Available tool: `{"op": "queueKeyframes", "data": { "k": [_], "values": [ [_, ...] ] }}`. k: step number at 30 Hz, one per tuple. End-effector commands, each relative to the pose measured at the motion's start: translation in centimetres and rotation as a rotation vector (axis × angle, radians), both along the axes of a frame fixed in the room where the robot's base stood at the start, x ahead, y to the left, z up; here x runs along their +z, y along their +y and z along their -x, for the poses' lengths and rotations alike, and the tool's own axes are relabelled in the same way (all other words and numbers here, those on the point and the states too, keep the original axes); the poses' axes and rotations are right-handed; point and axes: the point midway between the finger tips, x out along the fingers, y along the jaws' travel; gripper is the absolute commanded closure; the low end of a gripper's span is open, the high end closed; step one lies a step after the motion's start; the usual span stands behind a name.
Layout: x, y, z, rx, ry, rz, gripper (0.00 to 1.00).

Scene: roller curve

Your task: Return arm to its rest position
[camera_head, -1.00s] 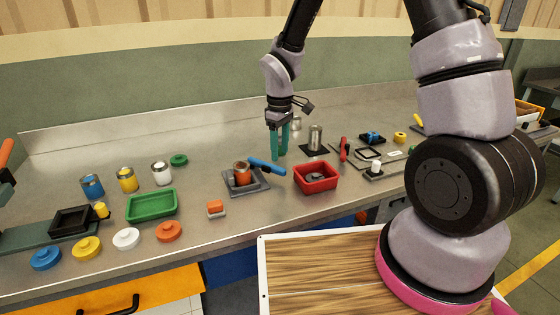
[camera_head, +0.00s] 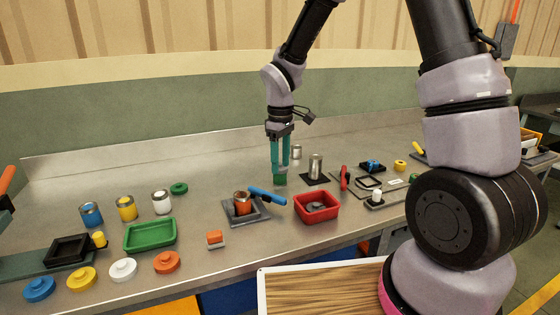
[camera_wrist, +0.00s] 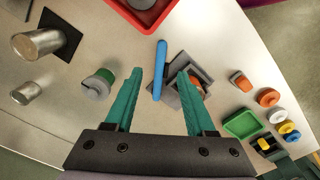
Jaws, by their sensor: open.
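My gripper (camera_head: 280,165) hangs over the back middle of the metal bench, fingers pointing down. Its two teal fingers are apart with nothing between them, as the wrist view (camera_wrist: 158,82) also shows. A green can (camera_head: 279,179) shows just below the fingertips. In the wrist view a can with a grey top and green side (camera_wrist: 98,84) lies left of the fingers, apart from them. My arm is bent, reaching down from the top of the picture.
A blue-handled tool (camera_head: 266,196) lies beside an orange can (camera_head: 242,201) on a grey holder. A red tray (camera_head: 316,218), a silver can (camera_head: 315,166) and a green tray (camera_head: 150,247) stand nearby. Several coloured lids lie at front left. The air above the bench's left side is clear.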

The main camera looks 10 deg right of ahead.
Motion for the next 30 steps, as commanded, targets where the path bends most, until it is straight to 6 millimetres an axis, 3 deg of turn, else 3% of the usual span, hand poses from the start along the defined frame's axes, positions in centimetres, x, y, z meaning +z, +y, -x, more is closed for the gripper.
{"op": "queueKeyframes", "data": {
  "k": [5,11,15,21,24,30],
  "values": [
    [2.3,-1.3,0.0,-0.067,-0.032,-0.01,0.45],
    [9.9,-5.9,1.4,-0.327,-0.139,-0.066,0.45],
    [15.0,-9.3,3.7,-0.536,-0.214,-0.133,0.45],
    [20.6,-13.3,8.3,-0.821,-0.308,-0.262,0.45],
    [22.8,-14.8,10.9,-0.953,-0.35,-0.34,0.45],
    [25.1,-16.6,15.0,-1.144,-0.4,-0.479,0.45]
  ]
}}
